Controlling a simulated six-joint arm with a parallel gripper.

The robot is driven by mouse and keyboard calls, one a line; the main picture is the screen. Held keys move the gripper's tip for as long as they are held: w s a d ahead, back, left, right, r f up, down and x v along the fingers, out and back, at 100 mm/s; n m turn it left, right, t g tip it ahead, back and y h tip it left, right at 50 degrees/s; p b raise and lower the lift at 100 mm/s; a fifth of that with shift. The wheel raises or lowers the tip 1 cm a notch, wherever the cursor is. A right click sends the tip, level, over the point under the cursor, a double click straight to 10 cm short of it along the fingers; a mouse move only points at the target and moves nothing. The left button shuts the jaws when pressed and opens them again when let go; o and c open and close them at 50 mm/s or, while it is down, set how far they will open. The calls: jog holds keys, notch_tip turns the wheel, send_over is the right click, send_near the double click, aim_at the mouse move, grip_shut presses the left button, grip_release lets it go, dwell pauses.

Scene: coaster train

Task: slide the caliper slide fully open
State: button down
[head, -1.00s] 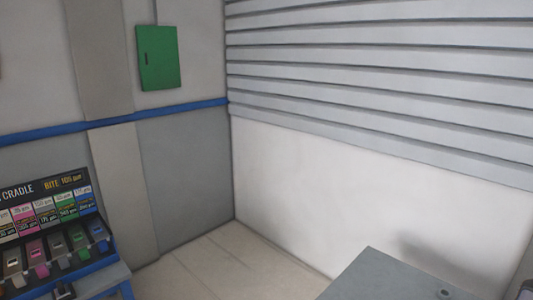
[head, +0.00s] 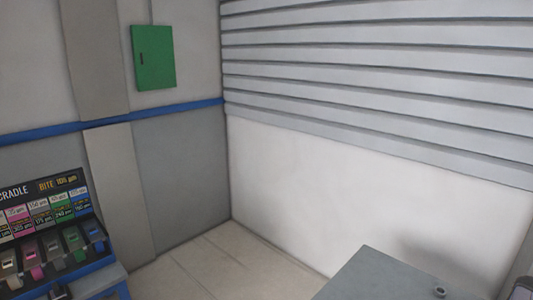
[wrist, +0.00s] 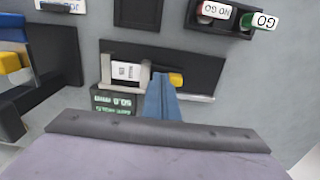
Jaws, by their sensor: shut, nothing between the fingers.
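The caliper (wrist: 105,72) shows in the wrist view on a black backing plate (wrist: 205,65), with silver parts and a white label (wrist: 125,72) at its left. A yellow tab (wrist: 175,79) sits near the middle. A dark readout with green digits (wrist: 112,103) lies just below; its digits are too small to read surely. My gripper (wrist: 160,77) has its blue fingers shut together, with the tips just left of the yellow tab. I cannot tell whether they touch it. The fingers hide part of the caliper. The caliper is not seen in the head view.
In the wrist view, a black holder with GO and NO GO gauges (wrist: 240,15) is at upper right. Another yellow-and-blue item (wrist: 12,62) in a black mount is at left. The head view shows a labelled cradle rack (head: 45,225) and a grey table (head: 385,280).

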jog(key=shift+w+a, duration=0.7)
jog(key=shift+a, duration=0.05)
jog(key=shift+r, duration=0.1)
jog(key=shift+s+d+r+p, duration=0.15)
jog(key=shift+r+p, duration=0.55)
jog(key=shift+r, duration=0.3)
jog(key=shift+s+d+r+p, duration=0.1)
jog(key=shift+r+p, duration=0.55)
jog(key=shift+r, duration=0.3)
